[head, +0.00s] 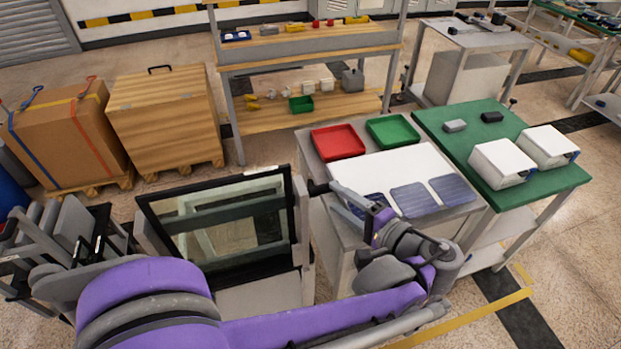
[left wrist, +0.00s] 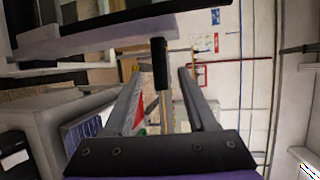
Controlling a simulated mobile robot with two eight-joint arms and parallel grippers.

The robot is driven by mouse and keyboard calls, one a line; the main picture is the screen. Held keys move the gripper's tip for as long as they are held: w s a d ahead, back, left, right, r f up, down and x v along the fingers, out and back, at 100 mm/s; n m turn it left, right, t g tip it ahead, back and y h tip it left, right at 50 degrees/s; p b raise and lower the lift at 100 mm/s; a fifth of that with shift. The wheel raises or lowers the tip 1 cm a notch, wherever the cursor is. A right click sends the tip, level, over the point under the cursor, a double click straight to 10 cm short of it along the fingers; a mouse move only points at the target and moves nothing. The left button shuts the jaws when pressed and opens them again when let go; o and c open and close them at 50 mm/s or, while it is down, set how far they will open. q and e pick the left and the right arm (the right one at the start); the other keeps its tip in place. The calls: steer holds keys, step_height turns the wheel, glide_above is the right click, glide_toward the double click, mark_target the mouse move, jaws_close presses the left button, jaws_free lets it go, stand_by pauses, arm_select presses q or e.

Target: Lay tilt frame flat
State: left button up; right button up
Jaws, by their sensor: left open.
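The tilt frame (head: 146,212) is a black-edged frame with a glass pane, standing tilted up at centre left in the head view. Its dark edge also spans the top of the left wrist view (left wrist: 110,22). A short black handle (head: 318,188) sticks out at its right side. In the left wrist view the handle (left wrist: 160,65) lies between my left fingers. My left gripper (head: 347,197) is open, one finger on each side of the handle, with gaps visible; it also shows in the left wrist view (left wrist: 163,82). My right gripper is in neither view.
A table right of the frame holds a red tray (head: 338,141), a green tray (head: 392,130) and blue panels (head: 413,199) on a white sheet. A green-topped bench (head: 455,160) adjoins it. Wooden crates (head: 165,118) and a shelf (head: 300,45) stand behind.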

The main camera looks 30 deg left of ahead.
arm_select(q)
steer(key=x, duration=0.8)
steer(key=shift+a+p, duration=0.3)
steer(key=shift+a, duration=0.05)
steer(key=shift+f, duration=0.1)
jaws_close()
stand_by(0.8)
